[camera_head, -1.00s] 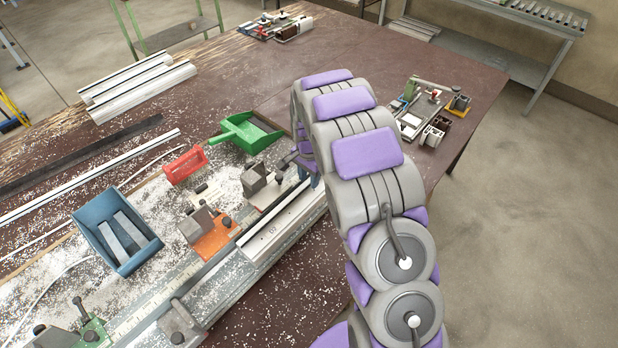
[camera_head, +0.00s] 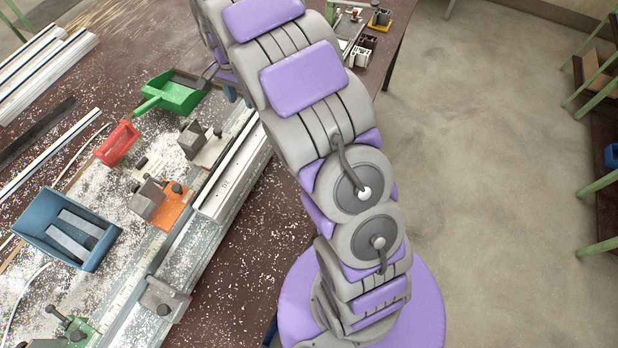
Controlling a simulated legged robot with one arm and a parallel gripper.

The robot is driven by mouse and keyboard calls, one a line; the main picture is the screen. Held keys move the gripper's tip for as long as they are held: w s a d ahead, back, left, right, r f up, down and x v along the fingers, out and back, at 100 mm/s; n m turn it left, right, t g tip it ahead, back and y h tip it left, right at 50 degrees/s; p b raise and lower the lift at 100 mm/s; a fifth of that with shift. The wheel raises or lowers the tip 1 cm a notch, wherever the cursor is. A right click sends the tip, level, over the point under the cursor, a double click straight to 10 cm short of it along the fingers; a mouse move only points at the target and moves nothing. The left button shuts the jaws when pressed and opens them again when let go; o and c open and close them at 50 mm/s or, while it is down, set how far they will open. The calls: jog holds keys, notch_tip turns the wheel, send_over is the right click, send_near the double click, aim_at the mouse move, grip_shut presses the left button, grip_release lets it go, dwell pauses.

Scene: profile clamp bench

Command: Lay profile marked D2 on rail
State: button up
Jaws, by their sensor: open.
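A short pale profile (camera_head: 222,192) with small dark marks lies along the front end of the long metal rail (camera_head: 122,312). The marks are too small to read surely. Several white profiles (camera_head: 40,75) lie side by side at the far left of the bench. A long thin white profile (camera_head: 50,156) and a dark strip (camera_head: 35,136) lie nearer. No D2 mark can be read on any of them. My gripper (camera_head: 238,94) is open, just past the far end of the rail. It is mostly hidden behind my arm, and nothing shows between its fingers.
An orange clamp block (camera_head: 172,206) and a grey clamp (camera_head: 203,150) stand along the rail. A blue bin (camera_head: 42,215), a red holder (camera_head: 118,145) and a green dustpan (camera_head: 180,95) sit behind it. White chips cover the bench.

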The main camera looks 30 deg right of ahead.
jog(key=s+r+n, duration=0.3)
jog(key=s+r, duration=0.2)
jog(key=s, duration=0.5)
jog(key=s+r+n, duration=0.2)
jog(key=s+r, duration=0.3)
jog(key=s, duration=0.6)
jog(key=s+n+g, duration=0.1)
jog(key=s+n, duration=0.4)
jog(key=s, duration=1.5)
jog(key=shift+s+n+g, duration=0.2)
jog(key=shift+n+g, duration=0.1)
jog(key=shift+a, duration=0.1)
notch_tip(320, 180, down, 2)
jog(key=shift+f+b, duration=0.1)
jog(key=shift+b, duration=0.9)
jog(key=shift+r, duration=0.2)
